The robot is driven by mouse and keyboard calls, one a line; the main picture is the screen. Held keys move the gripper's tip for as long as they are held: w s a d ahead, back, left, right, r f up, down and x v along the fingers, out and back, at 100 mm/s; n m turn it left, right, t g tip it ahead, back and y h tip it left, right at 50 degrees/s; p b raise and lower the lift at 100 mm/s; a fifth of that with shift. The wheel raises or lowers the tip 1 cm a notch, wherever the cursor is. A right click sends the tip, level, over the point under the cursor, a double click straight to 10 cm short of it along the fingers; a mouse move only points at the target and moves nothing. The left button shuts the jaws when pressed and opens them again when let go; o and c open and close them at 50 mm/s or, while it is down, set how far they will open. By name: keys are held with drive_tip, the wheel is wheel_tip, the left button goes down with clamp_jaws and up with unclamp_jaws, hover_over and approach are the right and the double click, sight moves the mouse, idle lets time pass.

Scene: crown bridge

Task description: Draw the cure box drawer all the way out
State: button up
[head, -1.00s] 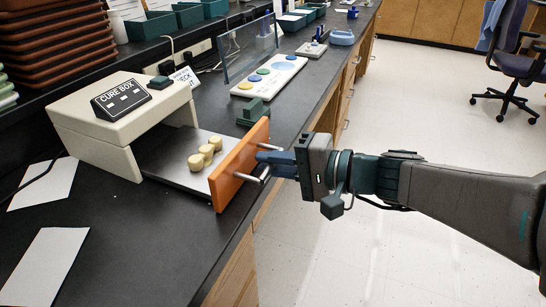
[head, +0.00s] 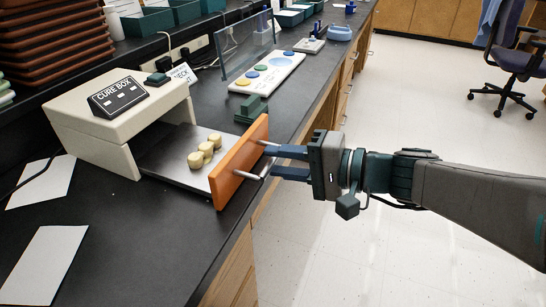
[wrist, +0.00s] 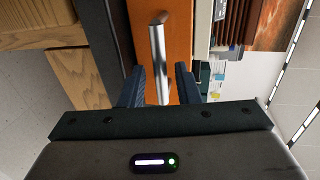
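The cream cure box (head: 120,115) stands on the dark bench at the left. Its drawer (head: 170,160) is out of the front, its metal tray showing and its orange front panel (head: 240,165) near the bench's front edge. The silver handle (head: 266,168) is on the panel's outer face; in the wrist view the handle (wrist: 160,60) runs between my fingers with gaps on both sides. My gripper (head: 270,160) is open at the handle, its two blue fingers apart. Whether the drawer is at its full travel cannot be told.
Several round yellowish pieces (head: 205,153) sit on the tray. A small green block (head: 251,108) stands on the bench just behind the panel. A white palette (head: 267,72) and a clear upright screen (head: 245,48) are farther back.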

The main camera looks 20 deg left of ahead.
drive_tip(key=d+r+p, duration=0.2)
drive_tip(key=d, duration=0.9)
drive_tip(key=shift+w+d+r, duration=0.2)
drive_tip(key=shift+w+d, duration=0.05)
drive_tip(key=shift+d, duration=0.05)
drive_tip(key=s+d+r+t+h+p, duration=0.3)
drive_tip(key=d+r+h+p, duration=1.2)
drive_tip(key=p, duration=1.6)
drive_tip(key=d+r, duration=0.3)
drive_tip(key=d, duration=0.2)
drive_tip(key=shift+s+r+m+h, duration=0.15)
drive_tip(key=shift+m+h, duration=0.15)
drive_tip(key=shift+h, duration=0.1)
